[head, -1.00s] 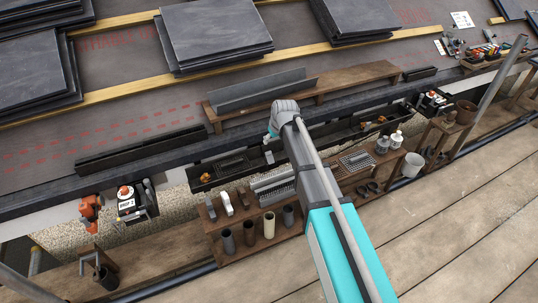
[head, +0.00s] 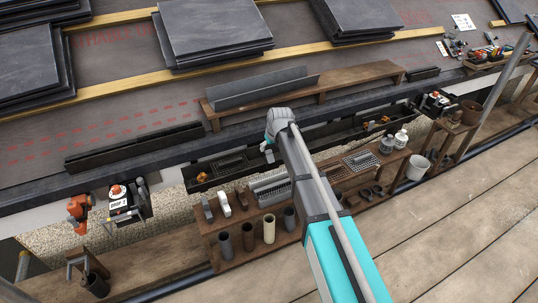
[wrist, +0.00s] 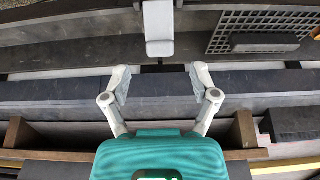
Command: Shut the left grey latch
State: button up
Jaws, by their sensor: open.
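My gripper (wrist: 161,84) is open and empty in the wrist view, its two pale fingers spread apart above a dark ledge. A light grey piece with a stepped end (wrist: 158,28) lies ahead of the gap between the fingers, apart from them; it may be the grey latch, but I cannot tell for sure. In the head view my gripper (head: 270,138) is beside the dark trough, its fingers mostly hidden. A small grey piece (head: 269,156) shows just below it at the trough. I cannot tell whether any latch is open or shut.
A wooden shelf (head: 350,80) with a grey metal profile stands behind the gripper. The dark trough (head: 205,180) runs along the roof edge. A bench with several tubes (head: 248,236) stands in front. In the wrist view a dark grid (wrist: 262,30) lies at the upper right.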

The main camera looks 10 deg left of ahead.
aim_at(269, 151)
jog(key=shift+b+x, duration=1.25)
jog(key=shift+x, duration=0.5)
jog(key=shift+c, duration=0.2)
grip_shut()
